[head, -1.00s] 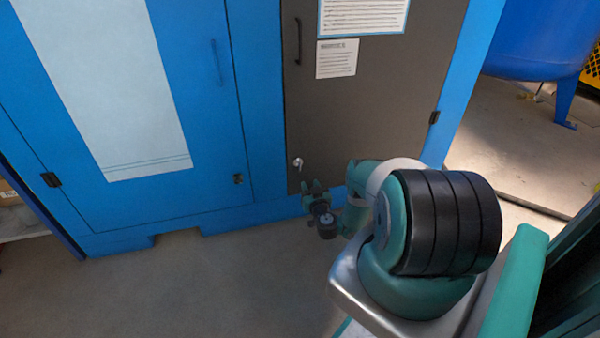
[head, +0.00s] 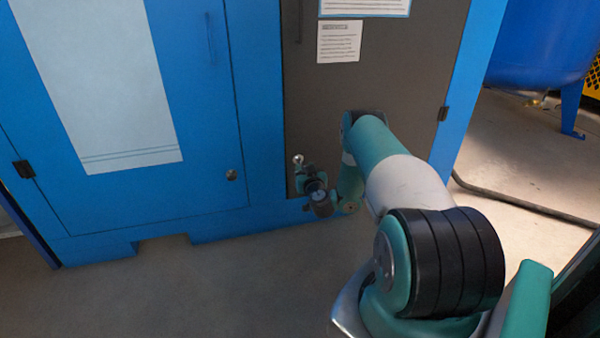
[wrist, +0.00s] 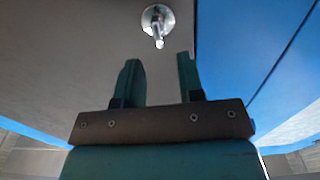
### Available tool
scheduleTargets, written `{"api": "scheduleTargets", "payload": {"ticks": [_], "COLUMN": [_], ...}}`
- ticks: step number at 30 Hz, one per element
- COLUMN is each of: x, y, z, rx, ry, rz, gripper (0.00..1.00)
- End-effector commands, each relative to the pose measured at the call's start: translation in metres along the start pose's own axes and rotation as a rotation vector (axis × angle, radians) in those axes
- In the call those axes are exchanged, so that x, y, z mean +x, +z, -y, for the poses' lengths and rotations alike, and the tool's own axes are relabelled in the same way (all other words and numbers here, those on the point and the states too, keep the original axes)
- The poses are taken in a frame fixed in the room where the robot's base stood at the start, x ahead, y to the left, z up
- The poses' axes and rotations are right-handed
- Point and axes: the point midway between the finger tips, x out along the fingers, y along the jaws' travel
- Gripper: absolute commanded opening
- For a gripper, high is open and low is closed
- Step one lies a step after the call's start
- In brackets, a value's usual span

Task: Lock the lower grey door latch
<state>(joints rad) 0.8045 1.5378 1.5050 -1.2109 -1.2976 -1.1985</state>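The lower latch (head: 298,160) is a small silvery knob low on the left side of the grey door (head: 390,100). In the wrist view the latch (wrist: 158,22) is a round chrome base with a short lever pointing towards my gripper. My gripper (wrist: 160,75) is open, with two teal fingers apart and nothing between them. The latch lies just beyond the fingertips, between their lines and a little nearer the right finger. In the head view my gripper (head: 308,175) is close below the latch; its fingers are too small there to make out clearly.
A blue cabinet door (head: 210,120) with its own small latch (head: 231,174) stands to the left. Papers (head: 340,41) are fixed on the grey door, beside a dark handle (head: 299,20). A blue tank (head: 545,45) stands at the right. The floor (head: 190,290) in front is clear.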

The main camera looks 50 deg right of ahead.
Motion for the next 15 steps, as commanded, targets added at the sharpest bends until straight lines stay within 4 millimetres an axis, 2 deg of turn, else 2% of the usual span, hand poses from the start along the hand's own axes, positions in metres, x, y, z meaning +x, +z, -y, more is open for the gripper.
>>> {"api": "scheduleTargets", "payload": {"ticks": [15], "x": [0.043], "y": [0.002], "z": [0.002], "rx": [-0.003], "ry": [-0.007], "rz": [-0.001], "gripper": [0.35]}}
